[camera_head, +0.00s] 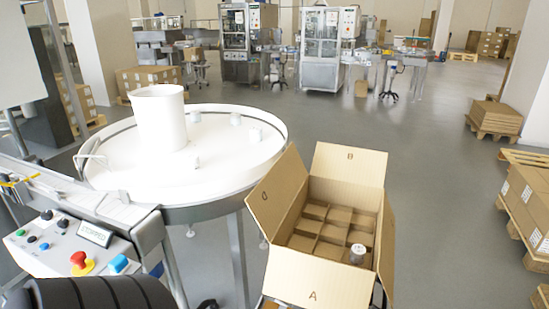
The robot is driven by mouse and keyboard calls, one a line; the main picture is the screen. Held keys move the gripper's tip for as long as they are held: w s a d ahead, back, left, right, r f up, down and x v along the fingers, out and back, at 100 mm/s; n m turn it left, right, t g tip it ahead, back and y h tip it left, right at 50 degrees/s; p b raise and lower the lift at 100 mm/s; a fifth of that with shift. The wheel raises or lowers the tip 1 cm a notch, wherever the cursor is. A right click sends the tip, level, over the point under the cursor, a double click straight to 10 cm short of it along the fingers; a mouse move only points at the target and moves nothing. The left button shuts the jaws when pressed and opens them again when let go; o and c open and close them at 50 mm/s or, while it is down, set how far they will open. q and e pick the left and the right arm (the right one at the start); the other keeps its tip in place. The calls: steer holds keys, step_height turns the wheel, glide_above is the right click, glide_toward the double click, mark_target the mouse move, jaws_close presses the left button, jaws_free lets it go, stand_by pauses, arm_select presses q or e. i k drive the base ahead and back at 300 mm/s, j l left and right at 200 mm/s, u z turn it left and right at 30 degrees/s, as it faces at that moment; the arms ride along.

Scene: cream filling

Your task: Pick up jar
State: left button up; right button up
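One more jar (357,254) with a greyish top stands in the front right compartment of an open cardboard box (312,284). The box's other visible compartments look empty. Neither of my grippers can be made out.
A control panel (70,250) with coloured buttons and a conveyor (85,205) fill the left front. A black ribbed part covers the bottom left corner. Stacked cartons on pallets (495,117) stand at the right. The grey floor between is open.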

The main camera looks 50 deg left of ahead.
mark_target(193, 164)
steer(key=z, duration=0.45)
steer(key=j+z, duration=0.1)
steer(key=z, duration=0.3)
steer(key=k+z, duration=0.1)
steer(key=z, duration=0.35)
steer(key=j+z, duration=0.1)
steer(key=z, duration=0.3)
steer(key=k+z, duration=0.2)
steer(key=z, duration=0.25)
steer(key=k+u, duration=0.4)
steer(key=k+j+u, duration=0.1)
steer(key=k+u, duration=0.25)
steer(key=k, duration=0.2)
steer(key=k+l+u, duration=0.1)
steer(key=k+u, duration=0.6)
steer(key=u, duration=0.2)
steer(key=k+j+u, duration=0.15)
steer(key=k+u, duration=0.25)
